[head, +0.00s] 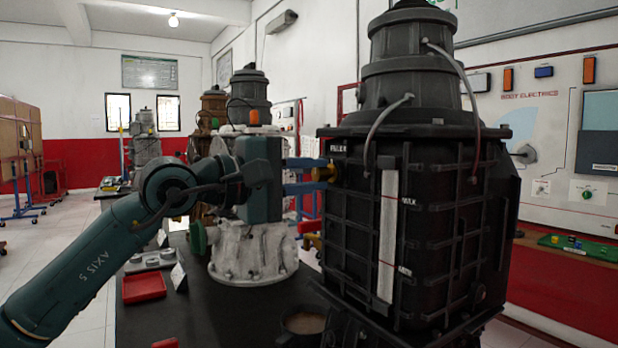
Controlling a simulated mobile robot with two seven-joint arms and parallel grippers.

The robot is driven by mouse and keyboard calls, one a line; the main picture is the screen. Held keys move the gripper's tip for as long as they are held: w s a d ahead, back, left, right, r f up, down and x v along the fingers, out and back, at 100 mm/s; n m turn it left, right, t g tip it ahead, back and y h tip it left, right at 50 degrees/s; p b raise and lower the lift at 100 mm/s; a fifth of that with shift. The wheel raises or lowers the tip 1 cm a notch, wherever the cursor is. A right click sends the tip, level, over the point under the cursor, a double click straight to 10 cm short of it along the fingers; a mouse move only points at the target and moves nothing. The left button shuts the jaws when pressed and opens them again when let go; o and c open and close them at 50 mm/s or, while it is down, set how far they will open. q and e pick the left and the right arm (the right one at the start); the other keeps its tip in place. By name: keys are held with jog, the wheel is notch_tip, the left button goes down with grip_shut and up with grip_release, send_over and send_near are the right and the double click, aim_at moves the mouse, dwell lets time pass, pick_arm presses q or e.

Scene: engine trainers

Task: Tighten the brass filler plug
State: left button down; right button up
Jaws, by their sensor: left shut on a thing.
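The brass filler plug (325,173) sits on the left face of the large black engine trainer (430,220), just below a "FILLER" label (338,148). My left gripper (318,175) comes in from the left with its blue fingers shut on the plug, one above and one below it. The plug's inner end and its seat are hard to make out at this size. A white gauge strip (388,235) with marks runs down the black housing to the right of the plug. My right gripper is not in view.
A white engine housing (250,240) stands behind my left arm on the dark table (215,320). A red tray (144,287) and a round dark container (303,322) are near the front. A panel board (560,130) is on the right wall.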

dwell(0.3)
pick_arm(q)
jog(key=c, duration=1.3)
grip_release()
jog(key=shift+b+v, duration=0.65)
jog(key=shift+v, duration=5.95)
